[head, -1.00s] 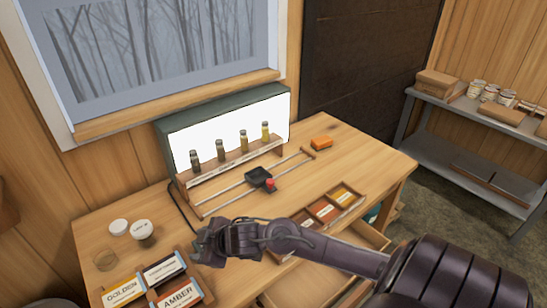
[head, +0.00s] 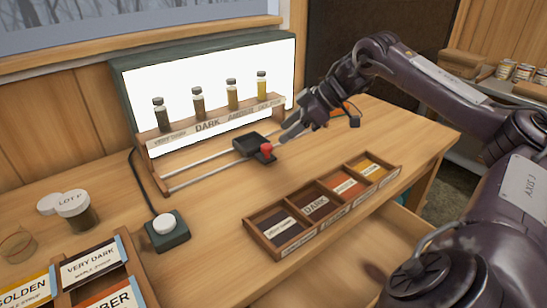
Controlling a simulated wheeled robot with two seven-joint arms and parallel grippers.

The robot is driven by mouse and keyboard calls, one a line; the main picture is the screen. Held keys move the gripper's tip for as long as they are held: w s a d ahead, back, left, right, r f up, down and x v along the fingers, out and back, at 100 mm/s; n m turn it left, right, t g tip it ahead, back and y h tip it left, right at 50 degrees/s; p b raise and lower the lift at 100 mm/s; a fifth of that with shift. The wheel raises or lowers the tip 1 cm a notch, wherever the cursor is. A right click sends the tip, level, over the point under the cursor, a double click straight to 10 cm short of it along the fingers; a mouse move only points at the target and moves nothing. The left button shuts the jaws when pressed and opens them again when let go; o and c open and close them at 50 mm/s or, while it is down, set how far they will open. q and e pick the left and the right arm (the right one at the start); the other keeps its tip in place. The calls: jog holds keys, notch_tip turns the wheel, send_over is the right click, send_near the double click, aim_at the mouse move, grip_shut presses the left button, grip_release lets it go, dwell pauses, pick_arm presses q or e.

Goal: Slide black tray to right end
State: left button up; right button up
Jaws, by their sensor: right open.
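The small black tray (head: 250,143) rides on two metal rails (head: 200,178) in front of the lit panel, near the middle of their length. A red knob (head: 266,148) stands at its front right. My right gripper (head: 288,136) is open, with its fingertips just right of the red knob; whether they touch it I cannot tell. The right end of the rails is hidden behind my gripper. My left gripper is out of view.
A rack with several syrup bottles (head: 197,106) stands behind the rails. A compartment box (head: 322,208) lies in front. A white button on a dark box (head: 167,229), a lidded jar (head: 77,210) and label cards (head: 93,266) are at left. An open drawer (head: 345,262) juts out below.

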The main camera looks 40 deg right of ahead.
aim_at(267, 146)
jog(key=p+x, duration=0.1)
jog(key=x, duration=0.4)
jog(key=shift+w+f+p, duration=0.2)
jog(key=shift+f+p, duration=0.1)
jog(key=shift+p, duration=0.05)
jog(key=shift+w+a+f, duration=0.25)
jog(key=shift+f, duration=0.2)
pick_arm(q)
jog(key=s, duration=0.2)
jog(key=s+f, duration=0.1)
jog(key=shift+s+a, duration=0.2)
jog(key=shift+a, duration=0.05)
pick_arm(e)
jog(key=shift+c, duration=0.2)
grip_shut()
